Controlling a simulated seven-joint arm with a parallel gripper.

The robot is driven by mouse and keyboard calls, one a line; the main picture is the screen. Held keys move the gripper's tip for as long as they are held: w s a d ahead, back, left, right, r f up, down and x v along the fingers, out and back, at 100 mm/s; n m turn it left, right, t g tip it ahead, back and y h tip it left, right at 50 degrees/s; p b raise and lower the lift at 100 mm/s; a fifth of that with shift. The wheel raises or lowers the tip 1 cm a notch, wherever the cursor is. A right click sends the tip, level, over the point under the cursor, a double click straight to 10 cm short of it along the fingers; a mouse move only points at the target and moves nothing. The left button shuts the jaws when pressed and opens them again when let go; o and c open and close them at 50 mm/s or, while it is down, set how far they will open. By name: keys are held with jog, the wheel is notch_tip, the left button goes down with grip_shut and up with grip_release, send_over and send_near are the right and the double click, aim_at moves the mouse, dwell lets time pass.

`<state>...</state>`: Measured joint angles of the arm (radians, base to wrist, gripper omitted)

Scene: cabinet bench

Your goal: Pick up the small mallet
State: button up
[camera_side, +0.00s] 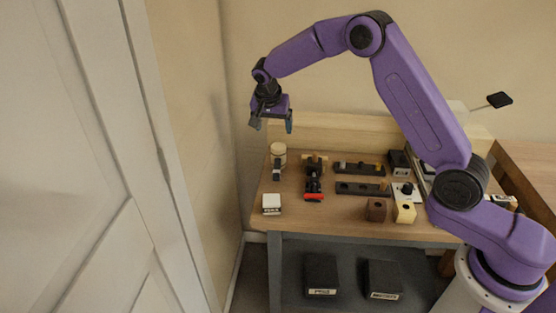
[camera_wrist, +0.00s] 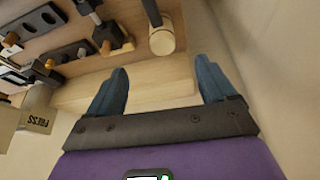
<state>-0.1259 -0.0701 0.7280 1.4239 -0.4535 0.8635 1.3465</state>
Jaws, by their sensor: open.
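The small mallet (camera_side: 278,151) lies near the back left of the bench. It has a pale wooden head and a dark handle that points toward the front. In the wrist view its round head (camera_wrist: 162,41) shows at the top, just beyond the gap between my fingers, with part of the handle cut off by the frame edge. My gripper (camera_side: 272,123) is open and empty, high above the back left of the bench, apart from the mallet. Its two blue-grey fingers (camera_wrist: 161,75) are spread wide in the wrist view.
A red and black tool (camera_side: 314,190) lies right of the mallet. A white labelled box (camera_side: 271,204) stands at the front left. Dark racks (camera_side: 362,188), a brown block (camera_side: 376,210) and a cream block (camera_side: 404,212) are further right. A pale back board (camera_side: 325,135) rises behind the bench.

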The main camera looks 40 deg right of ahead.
aim_at(279, 148)
jog(key=shift+m, duration=0.3)
jog(key=x, duration=0.8)
jog(key=d+x, duration=0.1)
jog(key=x, duration=0.3)
jog(key=shift+w+r, duration=0.1)
jog(key=shift+w, duration=0.1)
jog(key=shift+w+x, duration=0.1)
jog(key=shift+x, duration=1.45)
jog(key=shift+w+x, duration=0.15)
jog(key=shift+x, duration=1.4)
jog(key=shift+r, duration=0.15)
jog(key=c, duration=1.2)
